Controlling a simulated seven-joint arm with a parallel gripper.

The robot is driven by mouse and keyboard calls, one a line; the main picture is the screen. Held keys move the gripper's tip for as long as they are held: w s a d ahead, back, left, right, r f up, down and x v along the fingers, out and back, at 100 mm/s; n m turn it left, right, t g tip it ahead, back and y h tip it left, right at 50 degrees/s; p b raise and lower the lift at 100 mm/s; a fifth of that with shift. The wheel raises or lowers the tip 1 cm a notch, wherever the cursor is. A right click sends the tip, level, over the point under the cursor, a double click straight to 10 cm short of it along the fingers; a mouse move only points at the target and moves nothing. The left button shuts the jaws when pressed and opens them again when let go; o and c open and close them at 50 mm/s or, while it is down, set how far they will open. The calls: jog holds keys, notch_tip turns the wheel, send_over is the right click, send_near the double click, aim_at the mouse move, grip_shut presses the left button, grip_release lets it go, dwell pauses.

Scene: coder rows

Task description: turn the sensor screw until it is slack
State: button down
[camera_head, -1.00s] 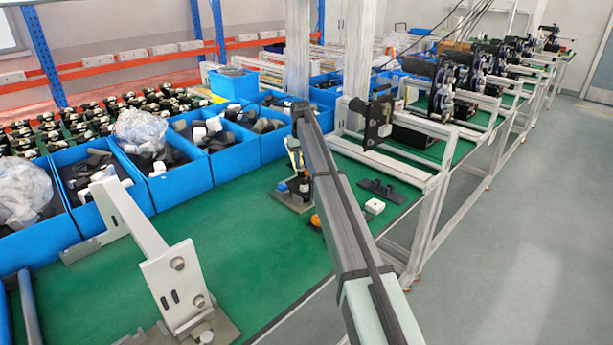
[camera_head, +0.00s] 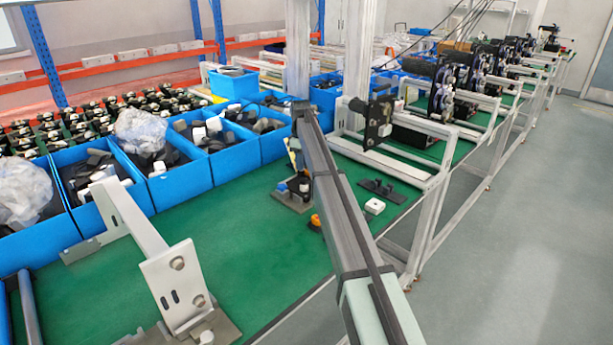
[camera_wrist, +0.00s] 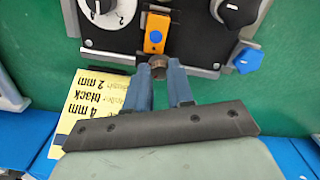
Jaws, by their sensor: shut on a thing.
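In the wrist view the sensor (camera_wrist: 156,32) is a small orange block on a dark plate. The sensor screw (camera_wrist: 158,65) is a small brownish knurled head just below it. My gripper (camera_wrist: 159,70) has its two blue fingers on either side of the screw and is shut on it. The fingertips cover part of the screw's sides. In the head view my arm hides most of the gripper and the screw; part of the fixture (camera_head: 290,203) shows on the green bench just left of the arm.
A yellow note (camera_wrist: 88,115) lies left of the fingers. Blue bins (camera_head: 180,184) line the bench's back; a metal bracket (camera_head: 175,280) stands front left.

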jog(key=n, duration=1)
jog(key=shift+r, duration=0.1)
dwell(0.3)
jog(key=c, duration=1.1)
grip_release()
